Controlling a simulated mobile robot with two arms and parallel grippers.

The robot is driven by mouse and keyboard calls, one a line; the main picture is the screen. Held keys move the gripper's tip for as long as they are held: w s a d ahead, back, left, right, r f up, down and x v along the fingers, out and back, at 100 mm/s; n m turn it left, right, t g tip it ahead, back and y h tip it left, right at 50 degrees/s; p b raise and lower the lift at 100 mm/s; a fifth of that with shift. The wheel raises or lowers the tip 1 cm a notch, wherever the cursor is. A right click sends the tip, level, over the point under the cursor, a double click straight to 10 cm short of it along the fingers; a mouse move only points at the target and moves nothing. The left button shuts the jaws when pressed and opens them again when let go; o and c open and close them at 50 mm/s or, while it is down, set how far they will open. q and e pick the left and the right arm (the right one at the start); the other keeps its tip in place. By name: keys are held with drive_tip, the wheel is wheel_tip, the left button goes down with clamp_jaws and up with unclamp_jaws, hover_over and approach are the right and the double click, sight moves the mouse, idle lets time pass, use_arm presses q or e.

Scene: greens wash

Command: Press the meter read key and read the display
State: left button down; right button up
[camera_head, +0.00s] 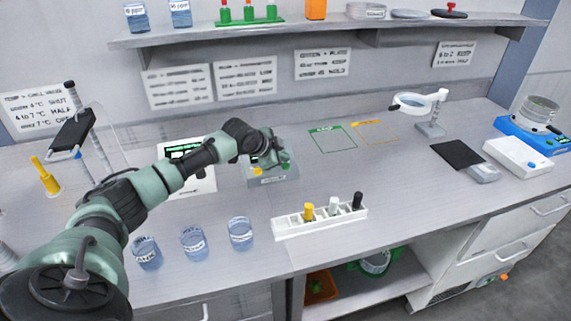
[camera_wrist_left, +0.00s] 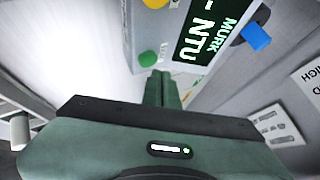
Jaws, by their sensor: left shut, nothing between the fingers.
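The meter (camera_head: 285,180) is a grey box with a front label, standing on the bench in the head view. My left gripper (camera_head: 271,160) is over it and hides much of its top. In the left wrist view the meter's dark display (camera_wrist_left: 207,30) reads "MURK" and a dash before "NTU"; part of it is cut off. A round green key (camera_wrist_left: 148,58) is right beside the fingertips of my shut, empty left gripper (camera_wrist_left: 162,75). I cannot tell whether they touch. A yellow key (camera_wrist_left: 155,3) is at the top edge, and a blue knob (camera_wrist_left: 257,37) is at right.
A white rack (camera_head: 320,222) with capped vials stands in front of the meter. Several labelled beakers (camera_head: 193,243) stand left of it. A white panel (camera_head: 203,183) is partly behind my left arm. Green and yellow outlined areas (camera_head: 333,138) to the right are empty.

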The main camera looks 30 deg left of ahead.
sight(283, 167)
use_arm(q)
drive_tip(key=shift+r, duration=0.1)
wheel_tip(283, 167, up, 5)
drive_tip(key=p, duration=0.5)
idle(0.3)
idle(1.9)
